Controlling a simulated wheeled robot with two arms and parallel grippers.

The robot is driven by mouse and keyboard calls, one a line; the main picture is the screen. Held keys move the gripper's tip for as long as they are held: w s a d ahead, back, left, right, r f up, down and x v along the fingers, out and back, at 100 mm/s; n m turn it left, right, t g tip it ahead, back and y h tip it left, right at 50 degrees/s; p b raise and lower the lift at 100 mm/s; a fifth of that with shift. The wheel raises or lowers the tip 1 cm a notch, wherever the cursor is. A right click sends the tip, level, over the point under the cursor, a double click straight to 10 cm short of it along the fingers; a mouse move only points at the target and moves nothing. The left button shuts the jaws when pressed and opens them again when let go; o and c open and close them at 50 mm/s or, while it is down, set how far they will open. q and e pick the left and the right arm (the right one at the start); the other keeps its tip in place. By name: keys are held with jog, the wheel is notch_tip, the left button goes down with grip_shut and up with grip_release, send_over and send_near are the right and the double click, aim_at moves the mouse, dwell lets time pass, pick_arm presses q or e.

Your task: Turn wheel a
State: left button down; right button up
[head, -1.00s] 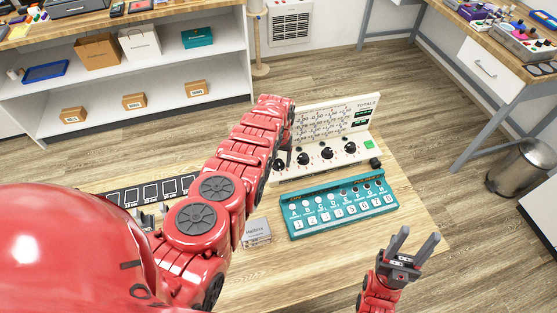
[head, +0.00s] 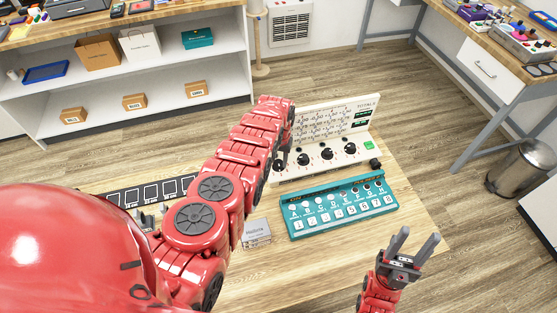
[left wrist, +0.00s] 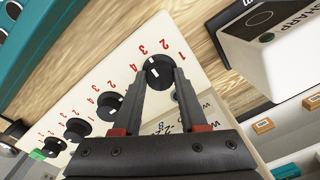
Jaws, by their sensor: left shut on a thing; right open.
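The white panel (head: 350,160) marked TOTALS stands on the wooden table with a row of black knobs. I take the left-end knob (head: 279,165) as wheel a; I cannot read a letter on it. In the left wrist view this wheel (left wrist: 158,72) has a white mark and red numbers 1, 2, 3 beside it. My left gripper (left wrist: 162,80) is shut on it, one finger on each side. In the head view my left gripper (head: 286,152) is partly hidden by its own arm. My right gripper (head: 416,243) is open and empty at the table's front right.
Other knobs (head: 327,153) sit close to the right on the panel, with a green button (head: 369,146) beyond. A teal box (head: 340,207) with lettered and numbered keys lies in front. A small labelled block (head: 257,231) and a dark framed strip (head: 150,190) lie left.

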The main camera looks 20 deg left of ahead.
pick_arm(q)
jog(key=m, duration=0.4)
jog(key=shift+m, duration=2.1)
jog(key=shift+c, duration=2.2)
grip_release()
jog(key=shift+r, duration=0.1)
